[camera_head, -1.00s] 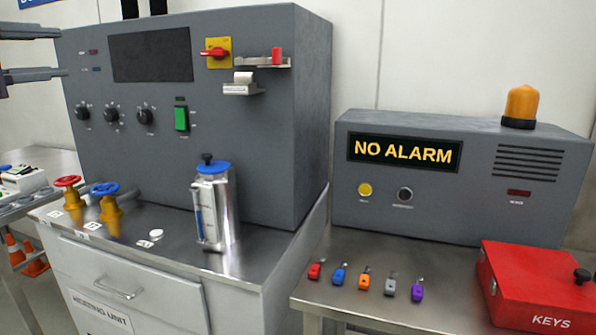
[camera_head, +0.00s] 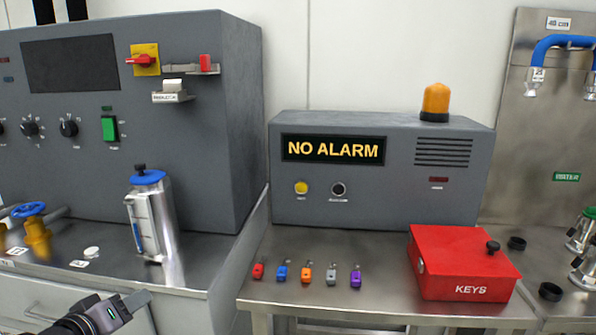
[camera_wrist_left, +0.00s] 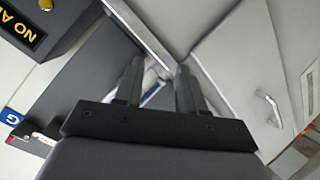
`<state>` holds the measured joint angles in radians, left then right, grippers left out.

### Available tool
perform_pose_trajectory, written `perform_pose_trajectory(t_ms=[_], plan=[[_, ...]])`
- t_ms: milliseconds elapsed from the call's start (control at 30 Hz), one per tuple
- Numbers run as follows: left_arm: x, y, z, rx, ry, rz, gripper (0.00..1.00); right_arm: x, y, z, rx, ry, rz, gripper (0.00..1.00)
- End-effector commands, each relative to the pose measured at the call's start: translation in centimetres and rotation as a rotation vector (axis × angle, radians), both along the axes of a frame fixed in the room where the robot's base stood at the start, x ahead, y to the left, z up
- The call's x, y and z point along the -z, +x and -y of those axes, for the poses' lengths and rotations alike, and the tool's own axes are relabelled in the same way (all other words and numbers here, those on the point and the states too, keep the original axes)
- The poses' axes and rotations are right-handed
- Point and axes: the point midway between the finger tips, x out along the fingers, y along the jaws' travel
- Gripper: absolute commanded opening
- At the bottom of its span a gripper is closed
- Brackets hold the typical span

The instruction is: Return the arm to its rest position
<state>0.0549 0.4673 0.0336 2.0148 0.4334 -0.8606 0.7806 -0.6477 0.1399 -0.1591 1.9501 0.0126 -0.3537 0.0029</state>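My left gripper (camera_head: 128,306) shows at the bottom left of the head view, low in front of the heating unit's cabinet. In the left wrist view its two dark fingers (camera_wrist_left: 158,75) stand apart with nothing held between them; the gripper is open. It is tilted, with a pale cabinet front and its handle (camera_wrist_left: 268,108) to the right in that view. My right gripper is in neither view.
The grey control unit (camera_head: 236,130) stands left, with a blue-lidded metal canister (camera_head: 150,220) and blue valve (camera_head: 30,209) before it. On the right table are the alarm box (camera_head: 390,200), several coloured key tags (camera_head: 305,273) and a red key box (camera_head: 465,265).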

Motion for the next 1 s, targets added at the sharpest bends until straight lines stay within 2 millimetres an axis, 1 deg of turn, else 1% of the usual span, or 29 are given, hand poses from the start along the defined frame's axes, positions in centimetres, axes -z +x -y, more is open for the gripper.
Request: perform_pose_trajectory(t_ms=[33,67,100,167,200,267,300,367,400,500,600,633,700,767,1000], plan=[[3.3,-1.4,1.1,0.029,0.051,-0.031,0.39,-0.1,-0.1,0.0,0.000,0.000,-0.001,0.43],[4.9,-2.2,1.7,0.048,0.087,-0.041,0.39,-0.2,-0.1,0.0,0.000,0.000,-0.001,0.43],[7.1,-3.4,2.5,0.073,0.135,-0.054,0.39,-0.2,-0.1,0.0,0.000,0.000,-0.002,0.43],[10.0,-5.4,3.7,0.115,0.206,-0.073,0.39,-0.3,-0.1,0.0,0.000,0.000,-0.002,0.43],[11.9,-6.9,4.5,0.143,0.253,-0.085,0.39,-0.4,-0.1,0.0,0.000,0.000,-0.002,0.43],[14.5,-9.2,5.9,0.189,0.320,-0.101,0.39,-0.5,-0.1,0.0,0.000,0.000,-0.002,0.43],[16.0,-10.9,6.7,0.220,0.365,-0.109,0.39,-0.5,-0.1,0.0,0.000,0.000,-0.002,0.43],[18.0,-13.4,8.0,0.266,0.427,-0.121,0.39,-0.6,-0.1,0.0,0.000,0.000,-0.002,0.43],[19.1,-14.9,8.8,0.296,0.466,-0.126,0.39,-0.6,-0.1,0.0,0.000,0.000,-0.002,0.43],[21.1,-18.3,10.5,0.359,0.544,-0.134,0.39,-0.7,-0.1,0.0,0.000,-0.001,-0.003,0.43],[22.2,-20.6,11.7,0.404,0.599,-0.135,0.39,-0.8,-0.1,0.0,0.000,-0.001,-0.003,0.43],[22.3,-21.0,11.9,0.413,0.610,-0.136,0.39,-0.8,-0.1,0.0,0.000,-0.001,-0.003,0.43],[22.6,-21.8,12.3,0.427,0.627,-0.134,0.39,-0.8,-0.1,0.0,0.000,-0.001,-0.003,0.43],[22.7,-22.0,12.4,0.433,0.635,-0.133,0.39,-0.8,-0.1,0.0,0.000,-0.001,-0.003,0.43],[22.7,-22.0,12.4,0.434,0.637,-0.133,0.39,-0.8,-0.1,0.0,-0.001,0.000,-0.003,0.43]])
